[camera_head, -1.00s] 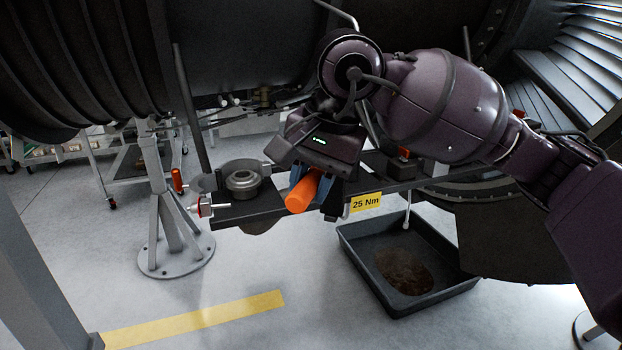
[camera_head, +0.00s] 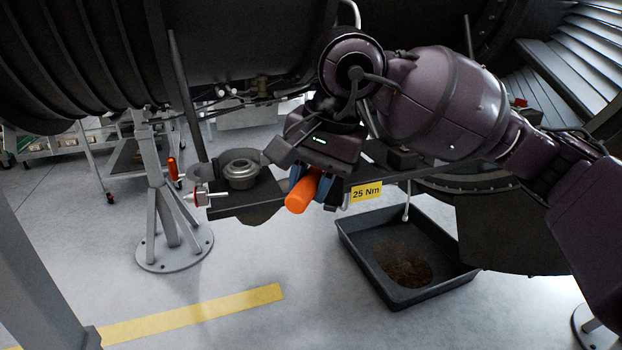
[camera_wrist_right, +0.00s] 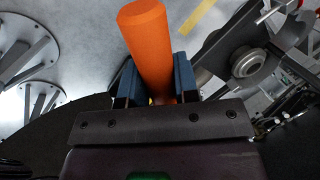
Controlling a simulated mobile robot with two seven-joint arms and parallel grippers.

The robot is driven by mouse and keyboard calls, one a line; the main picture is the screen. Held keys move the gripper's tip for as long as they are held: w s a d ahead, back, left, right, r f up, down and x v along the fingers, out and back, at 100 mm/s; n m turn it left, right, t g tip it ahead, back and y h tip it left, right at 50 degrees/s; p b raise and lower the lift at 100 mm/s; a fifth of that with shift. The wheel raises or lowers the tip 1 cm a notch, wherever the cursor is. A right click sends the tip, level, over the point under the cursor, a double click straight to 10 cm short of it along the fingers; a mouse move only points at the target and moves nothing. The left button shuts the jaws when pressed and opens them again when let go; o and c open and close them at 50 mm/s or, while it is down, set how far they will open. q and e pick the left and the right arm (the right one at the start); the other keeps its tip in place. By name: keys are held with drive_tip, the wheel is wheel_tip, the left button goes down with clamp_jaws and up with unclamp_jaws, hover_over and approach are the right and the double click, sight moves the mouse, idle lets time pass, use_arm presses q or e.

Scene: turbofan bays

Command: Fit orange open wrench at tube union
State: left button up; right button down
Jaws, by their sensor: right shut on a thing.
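My right gripper (camera_head: 312,186) is shut on the orange handle of the open wrench (camera_head: 300,196), above a dark narrow shelf under the engine. In the right wrist view the orange handle (camera_wrist_right: 148,45) sticks out between the blue fingers of the gripper (camera_wrist_right: 157,82). The wrench's open end is hidden behind the gripper. I cannot make out the tube union for certain; thin tubes and fittings (camera_head: 262,88) run beneath the engine casing at the back. My left gripper is not in view.
A round metal part (camera_head: 241,172) sits at the left end of the shelf (camera_head: 250,203), beside a red-and-silver fitting (camera_head: 197,196). A yellow "25 Nm" label (camera_head: 366,192) is on its front edge. A black drip tray (camera_head: 440,292) and a grey stand (camera_head: 172,255) are on the floor.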

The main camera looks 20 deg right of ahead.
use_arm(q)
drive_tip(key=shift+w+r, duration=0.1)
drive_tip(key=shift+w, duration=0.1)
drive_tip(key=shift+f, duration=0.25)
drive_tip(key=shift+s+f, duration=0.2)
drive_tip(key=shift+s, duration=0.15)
use_arm(e)
drive_tip(key=shift+w, duration=0.1)
idle(0.4)
use_arm(q)
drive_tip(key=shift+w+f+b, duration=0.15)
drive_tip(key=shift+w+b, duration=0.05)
drive_tip(key=shift+b, duration=0.2)
use_arm(e)
drive_tip(key=shift+w+d, duration=0.35)
drive_tip(key=shift+w, duration=0.05)
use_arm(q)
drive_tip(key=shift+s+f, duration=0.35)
use_arm(e)
drive_tip(key=shift+w+d, duration=0.3)
